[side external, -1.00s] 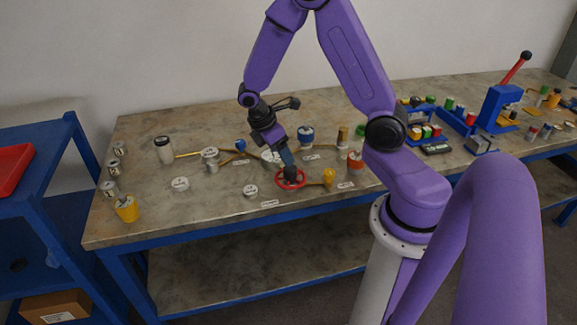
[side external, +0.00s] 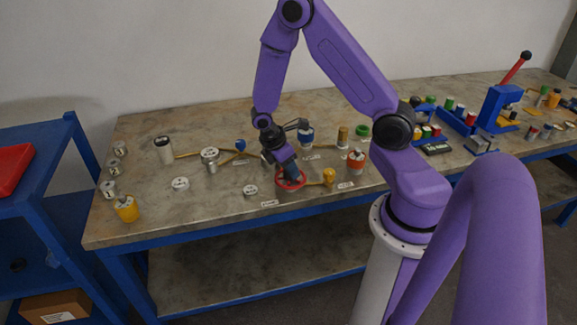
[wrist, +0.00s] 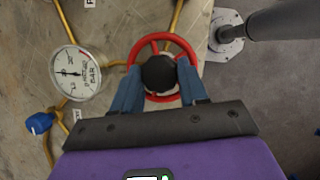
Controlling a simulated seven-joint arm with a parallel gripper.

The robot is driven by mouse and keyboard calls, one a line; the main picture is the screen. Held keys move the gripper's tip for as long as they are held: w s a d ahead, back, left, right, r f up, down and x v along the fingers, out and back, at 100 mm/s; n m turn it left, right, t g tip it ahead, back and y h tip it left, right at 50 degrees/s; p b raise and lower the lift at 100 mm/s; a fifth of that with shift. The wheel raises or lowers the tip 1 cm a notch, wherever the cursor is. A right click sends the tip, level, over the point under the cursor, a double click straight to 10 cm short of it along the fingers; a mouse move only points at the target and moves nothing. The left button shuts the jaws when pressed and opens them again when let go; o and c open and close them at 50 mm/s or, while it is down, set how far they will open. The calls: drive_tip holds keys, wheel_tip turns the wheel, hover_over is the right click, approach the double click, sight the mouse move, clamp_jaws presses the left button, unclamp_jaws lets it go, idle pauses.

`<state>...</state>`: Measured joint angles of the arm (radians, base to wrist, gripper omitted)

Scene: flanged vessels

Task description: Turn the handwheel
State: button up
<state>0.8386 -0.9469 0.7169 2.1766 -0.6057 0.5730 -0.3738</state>
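The red handwheel (side external: 291,181) lies near the front middle of the table, with a spoked rim. In the wrist view the handwheel (wrist: 163,37) has a dark round hub (wrist: 158,73) at its middle. My gripper (wrist: 160,78) is over the wheel, its two blue fingers standing one on each side of the hub, inside the rim's outline. The fingers look very close to the hub, but I cannot tell whether they press on it. In the side view my gripper (side external: 289,174) points down into the wheel and hides its middle.
A pressure gauge (wrist: 76,72) stands left of the wheel in the wrist view, with a blue knob (wrist: 40,122) below it. A yellow fitting (side external: 329,175) is right of the wheel. A white cap (side external: 250,190) lies to its left. Yellow pipes run behind.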

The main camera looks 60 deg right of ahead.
drive_tip(key=c, duration=0.3)
drive_tip(key=shift+w+d+m+g+y, duration=0.1)
drive_tip(key=shift+m+g+y, duration=0.25)
drive_tip(key=shift+m, duration=0.85)
drive_tip(key=shift+m+g+y, duration=0.25)
drive_tip(key=shift+m+g, duration=0.2)
drive_tip(key=shift+m, duration=0.75)
drive_tip(key=o, duration=1)
drive_tip(key=shift+o, duration=0.2)
drive_tip(key=shift+r, duration=0.1)
drive_tip(key=v, duration=1.7)
drive_tip(key=shift+r, duration=0.2)
